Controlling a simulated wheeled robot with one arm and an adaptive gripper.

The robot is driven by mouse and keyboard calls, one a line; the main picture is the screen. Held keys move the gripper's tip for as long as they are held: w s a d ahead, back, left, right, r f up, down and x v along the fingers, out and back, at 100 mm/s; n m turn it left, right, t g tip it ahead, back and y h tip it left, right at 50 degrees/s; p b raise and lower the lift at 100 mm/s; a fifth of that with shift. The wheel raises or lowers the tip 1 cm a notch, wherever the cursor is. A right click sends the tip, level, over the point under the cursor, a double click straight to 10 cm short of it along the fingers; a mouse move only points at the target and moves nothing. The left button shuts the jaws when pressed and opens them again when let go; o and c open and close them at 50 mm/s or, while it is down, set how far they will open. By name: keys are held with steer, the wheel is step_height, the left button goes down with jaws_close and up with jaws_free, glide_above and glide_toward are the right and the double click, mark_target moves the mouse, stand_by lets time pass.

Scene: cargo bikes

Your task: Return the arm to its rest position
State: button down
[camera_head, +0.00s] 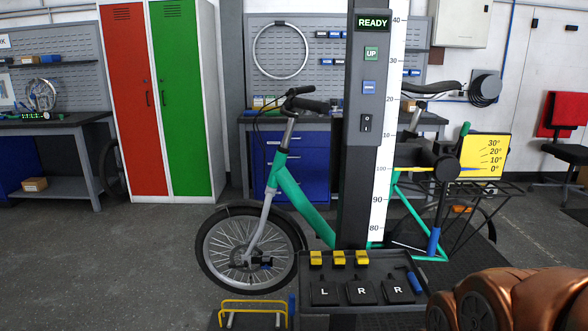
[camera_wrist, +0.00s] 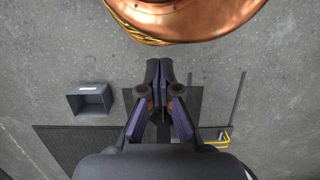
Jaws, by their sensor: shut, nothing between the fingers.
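My gripper (camera_wrist: 166,62) shows in the wrist view with its two fingers together and nothing between them. It points over the grey floor, with a copper-coloured part of my own body at the top of that view. In the head view my copper-coloured arm (camera_head: 530,298) is folded low at the bottom right, and the gripper itself is out of that view.
A post (camera_head: 362,130) with a READY display and a height scale stands in front of a green bike (camera_head: 300,200). A tray (camera_head: 350,262) with yellow clips and lettered pads is at its foot. A grey bin (camera_wrist: 90,112) sits on the floor. Open floor lies at left.

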steer(key=s+p+v, duration=0.2)
steer(key=p+v, duration=0.7)
steer(key=v, duration=0.1)
steer(key=s+r+p+v, duration=0.1)
steer(key=s+p+v, duration=0.1)
steer(key=p+v, duration=0.7)
steer(key=shift+s+r+t+p, duration=0.3)
steer(key=shift+s+r+t, duration=0.15)
steer(key=shift+r, duration=0.25)
